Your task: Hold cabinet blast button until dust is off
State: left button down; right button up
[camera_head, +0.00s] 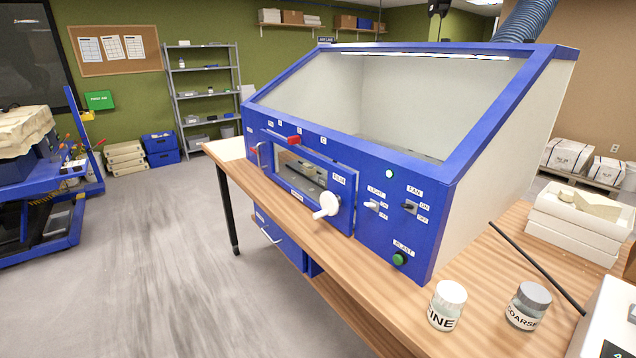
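The blue and white blast cabinet (447,200) stands on the wooden bench, with a sloped clear window on top. Its green blast button (399,259) sits low on the right of the front panel, under a label reading BLAST. Above it are a light switch (372,205), a fan switch (410,207) and a small lit indicator (390,174). A small front door (313,181) with a white knob (327,205) looks closed. Through the windows I cannot make out dust or a fossil. Neither of my grippers is in view.
A FINE jar (447,305) and a COARSE jar (528,305) stand on the bench (465,269) right of the button. A dark rod (538,268) and white trays (577,222) lie farther right. A blue lift cart (50,215) stands left; the floor between is clear.

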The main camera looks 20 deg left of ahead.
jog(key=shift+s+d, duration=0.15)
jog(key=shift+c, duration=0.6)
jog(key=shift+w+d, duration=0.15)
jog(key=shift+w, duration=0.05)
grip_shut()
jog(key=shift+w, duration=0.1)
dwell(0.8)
